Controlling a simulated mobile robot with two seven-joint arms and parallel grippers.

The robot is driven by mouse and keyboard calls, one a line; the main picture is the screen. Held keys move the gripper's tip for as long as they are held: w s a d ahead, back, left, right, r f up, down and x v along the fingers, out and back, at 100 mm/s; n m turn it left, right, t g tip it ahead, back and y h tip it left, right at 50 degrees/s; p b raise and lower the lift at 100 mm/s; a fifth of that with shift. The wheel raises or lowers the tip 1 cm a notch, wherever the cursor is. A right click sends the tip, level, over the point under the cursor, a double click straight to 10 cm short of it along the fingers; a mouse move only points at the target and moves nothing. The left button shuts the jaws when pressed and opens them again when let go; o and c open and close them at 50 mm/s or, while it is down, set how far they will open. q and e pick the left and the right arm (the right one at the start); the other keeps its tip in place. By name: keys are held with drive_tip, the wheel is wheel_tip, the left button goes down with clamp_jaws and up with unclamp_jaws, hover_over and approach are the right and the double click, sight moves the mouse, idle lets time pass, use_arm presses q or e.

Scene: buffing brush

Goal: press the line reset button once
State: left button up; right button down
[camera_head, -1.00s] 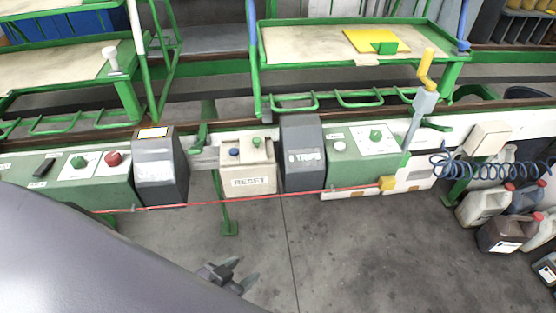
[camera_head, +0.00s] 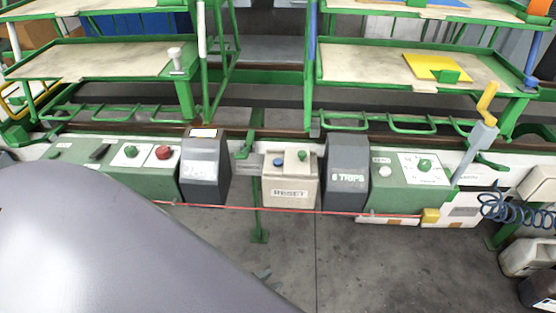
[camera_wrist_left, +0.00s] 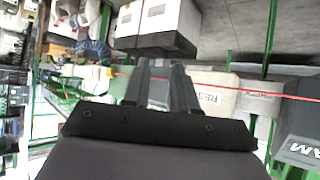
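The beige reset box (camera_head: 290,196) with a RESET label hangs at the middle of the line in the head view. On its top are a blue button (camera_head: 278,162) and a green button (camera_head: 302,155). My left gripper (camera_head: 262,275) is mostly hidden behind my large grey arm, low in the head view and apart from the box. In the left wrist view its two fingers (camera_wrist_left: 162,66) are apart with nothing seen between them. The reset box (camera_wrist_left: 215,94) also shows there, right of the fingers, its label turned. My right gripper is not in view.
Dark grey boxes (camera_head: 205,170) (camera_head: 347,175) flank the reset box. A green panel (camera_head: 145,180) with a red button is left; another green panel (camera_head: 405,190) is right. A red cord (camera_head: 300,211) runs along the front. Floor below is clear.

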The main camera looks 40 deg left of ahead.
use_arm(q)
clamp_jaws()
idle(1.4)
